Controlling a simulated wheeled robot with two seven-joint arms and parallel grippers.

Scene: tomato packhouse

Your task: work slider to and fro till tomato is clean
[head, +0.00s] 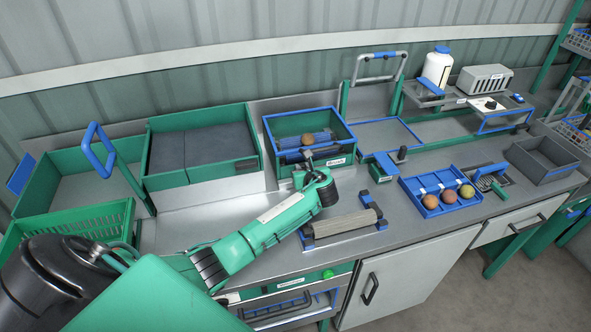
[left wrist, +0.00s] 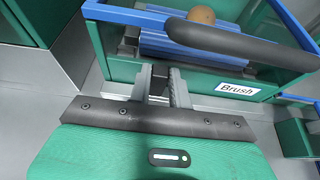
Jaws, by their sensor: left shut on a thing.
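The tomato (head: 307,139), brownish and dirty-looking, lies on the blue brush rollers (head: 291,142) inside the green brush box (head: 270,128) with its blue rim. My left gripper (head: 308,166) is at the near side of this box. In the left wrist view its fingers (left wrist: 160,84) are shut on a small dark block, seemingly the slider's knob (left wrist: 159,75). A dark bar crosses in front of the rollers. My right gripper is not in view.
A blue tray (head: 416,205) with three tomatoes stands to the right. A grey roller on a stand (head: 343,226) lies nearer, beside my left arm. Green bins (head: 152,179) stand left of the brush box. An empty grey box (head: 540,160) stands at the far right.

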